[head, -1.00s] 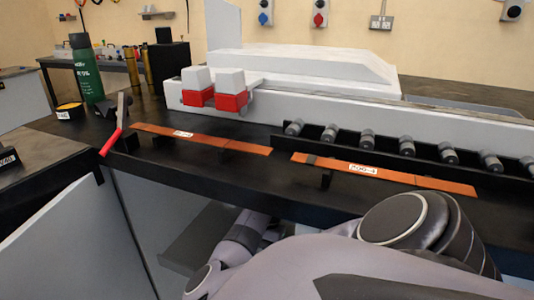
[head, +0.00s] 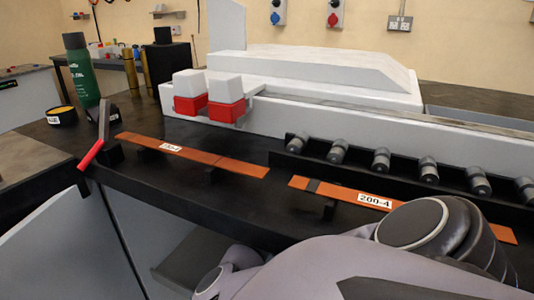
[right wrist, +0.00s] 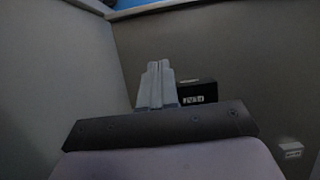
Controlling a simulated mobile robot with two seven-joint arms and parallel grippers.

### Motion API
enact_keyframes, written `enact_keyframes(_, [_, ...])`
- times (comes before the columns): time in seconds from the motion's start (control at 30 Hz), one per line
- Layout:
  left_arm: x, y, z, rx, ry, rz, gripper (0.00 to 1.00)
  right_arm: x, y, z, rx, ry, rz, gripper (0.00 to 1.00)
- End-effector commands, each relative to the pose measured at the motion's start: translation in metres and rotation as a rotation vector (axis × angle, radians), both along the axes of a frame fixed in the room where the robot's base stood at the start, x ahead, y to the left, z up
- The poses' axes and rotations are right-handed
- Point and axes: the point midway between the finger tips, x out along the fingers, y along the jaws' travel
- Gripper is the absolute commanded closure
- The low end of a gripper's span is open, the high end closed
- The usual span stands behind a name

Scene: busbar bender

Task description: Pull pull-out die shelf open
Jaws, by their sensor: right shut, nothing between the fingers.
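In the head view a dark grey flat panel (head: 192,258), which looks like the pull-out die shelf, shows under the bench top. Part of it is hidden by the bench and my right arm. My right arm reaches down in front of the bench and its hand is out of sight there. In the right wrist view my right gripper (right wrist: 158,68) is shut and empty, its fingers pointing into a dim grey space between panels. A black block with a white label (right wrist: 197,92) stands beyond the fingers. I cannot tell whether they touch it. My left gripper is in neither view.
The black bench top (head: 240,195) carries orange-brown busbars (head: 190,152), a row of grey rollers (head: 382,160) and white-and-red blocks (head: 225,100). A red-handled lever (head: 92,154) stands at its left corner. A grey panel (head: 50,245) stands open at lower left.

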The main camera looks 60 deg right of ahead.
Motion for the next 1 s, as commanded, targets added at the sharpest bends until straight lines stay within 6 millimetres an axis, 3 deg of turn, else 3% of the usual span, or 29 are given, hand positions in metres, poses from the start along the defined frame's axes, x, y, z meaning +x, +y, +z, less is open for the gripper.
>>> enact_keyframes(0.37, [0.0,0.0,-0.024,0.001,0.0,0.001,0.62,-0.003,0.032,-0.08,0.004,0.001,0.001,1.0])
enact_keyframes(0.63, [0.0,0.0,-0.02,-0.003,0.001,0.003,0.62,-0.005,0.063,-0.073,0.001,-0.001,0.0,1.0])
enact_keyframes(1.0, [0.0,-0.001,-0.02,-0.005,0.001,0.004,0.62,-0.006,0.07,-0.073,0.0,-0.001,-0.001,1.0])
